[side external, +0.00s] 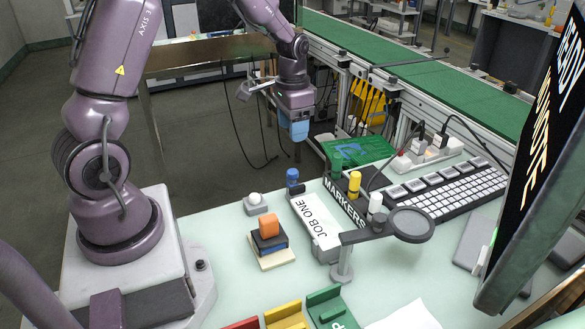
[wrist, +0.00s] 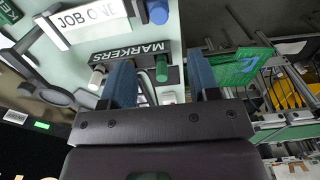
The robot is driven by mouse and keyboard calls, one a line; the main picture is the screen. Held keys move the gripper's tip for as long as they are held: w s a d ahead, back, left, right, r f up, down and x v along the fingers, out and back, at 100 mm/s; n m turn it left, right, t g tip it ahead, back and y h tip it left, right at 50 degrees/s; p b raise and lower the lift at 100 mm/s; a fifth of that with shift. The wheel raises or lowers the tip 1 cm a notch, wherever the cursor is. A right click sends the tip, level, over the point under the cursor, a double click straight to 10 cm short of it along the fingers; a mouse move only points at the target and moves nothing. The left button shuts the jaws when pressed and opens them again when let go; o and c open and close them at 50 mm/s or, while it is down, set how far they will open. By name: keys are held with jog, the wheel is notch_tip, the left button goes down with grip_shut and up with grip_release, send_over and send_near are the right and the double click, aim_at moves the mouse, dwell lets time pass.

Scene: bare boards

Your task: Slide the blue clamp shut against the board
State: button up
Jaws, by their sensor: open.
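A green board (side external: 372,148) with blue markings lies near the conveyor edge at the table's back; it also shows in the wrist view (wrist: 247,70), right of my fingers. A blue shape (side external: 350,156) shows on it, but I cannot tell whether this is the clamp or how far it is shut. My gripper (side external: 297,130) hangs left of the board in the side view, in the air, apart from it. In the wrist view its two blue fingers (wrist: 162,82) are spread with nothing held between them; the green marker shows through the gap.
A marker holder (side external: 342,205) with green, yellow and white markers stands near the board. A blue cylinder (side external: 292,177) stands beside the JOB ONE box (side external: 316,220). A keyboard (side external: 455,190), round lamp-like disc (side external: 411,224) and monitor (side external: 545,150) crowd the right.

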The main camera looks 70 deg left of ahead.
aim_at(293, 171)
notch_tip(293, 171, down, 12)
jog(key=shift+r, duration=0.15)
dwell(0.3)
